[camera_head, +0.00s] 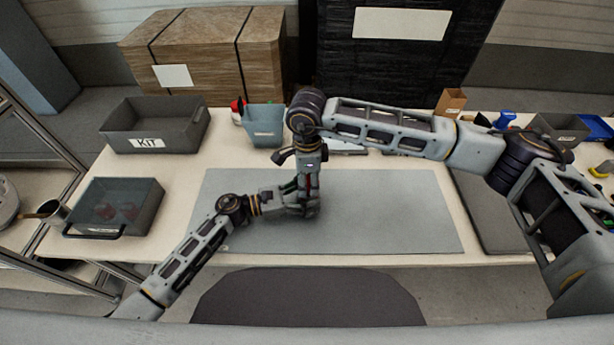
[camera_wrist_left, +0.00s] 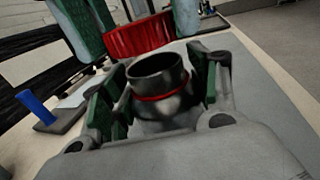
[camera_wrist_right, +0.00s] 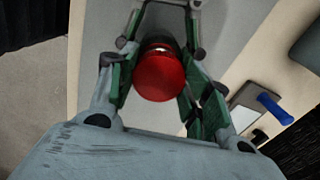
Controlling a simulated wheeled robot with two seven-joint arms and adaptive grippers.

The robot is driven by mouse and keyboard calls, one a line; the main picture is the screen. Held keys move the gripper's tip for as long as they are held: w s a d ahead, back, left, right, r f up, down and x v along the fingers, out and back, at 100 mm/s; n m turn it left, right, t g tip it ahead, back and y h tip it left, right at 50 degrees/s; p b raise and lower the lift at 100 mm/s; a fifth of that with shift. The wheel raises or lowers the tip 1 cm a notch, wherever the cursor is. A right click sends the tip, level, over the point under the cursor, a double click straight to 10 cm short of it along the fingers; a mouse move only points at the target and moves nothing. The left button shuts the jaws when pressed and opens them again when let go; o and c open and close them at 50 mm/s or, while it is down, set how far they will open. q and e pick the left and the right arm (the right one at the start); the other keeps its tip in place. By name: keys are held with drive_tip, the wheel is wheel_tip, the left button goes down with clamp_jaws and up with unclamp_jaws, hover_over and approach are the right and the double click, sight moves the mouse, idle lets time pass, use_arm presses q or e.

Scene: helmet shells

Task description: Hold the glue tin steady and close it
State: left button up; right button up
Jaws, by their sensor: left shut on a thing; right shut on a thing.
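The glue tin (camera_wrist_left: 165,103), a grey body with a dark open neck and a red ring, stands between the green pads of my left gripper (camera_wrist_left: 155,100), which is shut on it. The red ribbed lid (camera_wrist_left: 140,38) is above and beyond the tin's mouth, apart from it. My right gripper (camera_wrist_right: 157,85) is shut on the lid, seen from above in the right wrist view (camera_wrist_right: 158,76). In the head view my left gripper (camera_head: 288,198) and right gripper (camera_head: 303,195) meet over the mat; the tin and lid are mostly hidden there.
The grey mat (camera_head: 390,215) is clear on its right side. A blue-grey bin (camera_head: 264,127) stands behind the grippers. A KIT crate (camera_head: 180,135) and a dark tray (camera_head: 135,200) are at the left. A blue-handled tool (camera_wrist_right: 274,107) lies beyond the mat.

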drive_tip(key=shift+f, duration=0.1)
idle(0.5)
drive_tip(key=shift+f, duration=0.8)
drive_tip(key=shift+f, duration=0.1)
idle(0.4)
use_arm(q)
drive_tip(key=shift+s+d+r, duration=0.1)
drive_tip(key=shift+s, duration=0.05)
use_arm(e)
drive_tip(key=shift+s+d+f, duration=0.1)
drive_tip(key=shift+s+f, duration=0.05)
drive_tip(key=shift+f, duration=0.5)
drive_tip(key=shift+c, duration=0.3)
use_arm(q)
clamp_jaws()
use_arm(e)
drive_tip(key=o, duration=0.8)
drive_tip(key=shift+r, duration=0.15)
